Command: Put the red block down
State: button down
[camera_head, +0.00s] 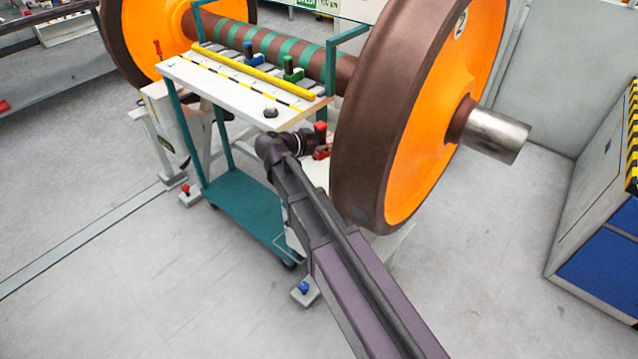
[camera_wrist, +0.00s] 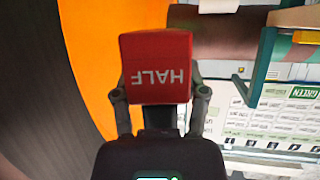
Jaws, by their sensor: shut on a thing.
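The red block (camera_wrist: 160,65) fills the upper middle of the wrist view, with "HALF" on its face upside down. My gripper (camera_wrist: 160,92) is shut on it, one finger on each side. In the head view my gripper (camera_head: 303,143) is beside the big right wheel, with the red block (camera_head: 320,128) at its tip. The block is just past the right end of the white table top (camera_head: 225,90). A white surface (camera_head: 313,173) shows below it; I cannot tell whether the block touches it.
The orange-faced right wheel (camera_head: 440,110) is close to my gripper. The left wheel (camera_head: 150,35) is farther back. Floor at lower left is clear.

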jog(key=s+a+f+n+t+y+b, duration=0.1)
jog(key=s+a+f+b, duration=0.2)
jog(key=f+b, duration=0.2)
jog(key=s+a+f+n+t+y+b, duration=0.1)
jog(key=s+a+f+b, duration=0.3)
jog(key=f, duration=0.3)
jog(key=shift+a+b, duration=0.25)
jog(key=shift+b, duration=0.6)
jog(key=shift+r, duration=0.1)
jog(key=b, duration=0.1)
send_over(315, 176)
jog(key=shift+f, duration=0.75)
jog(key=shift+f+b, duration=1.8)
jog(key=shift+b, duration=0.2)
jog(key=shift+f, duration=0.15)
jog(key=shift+c, duration=0.6)
grip_release()
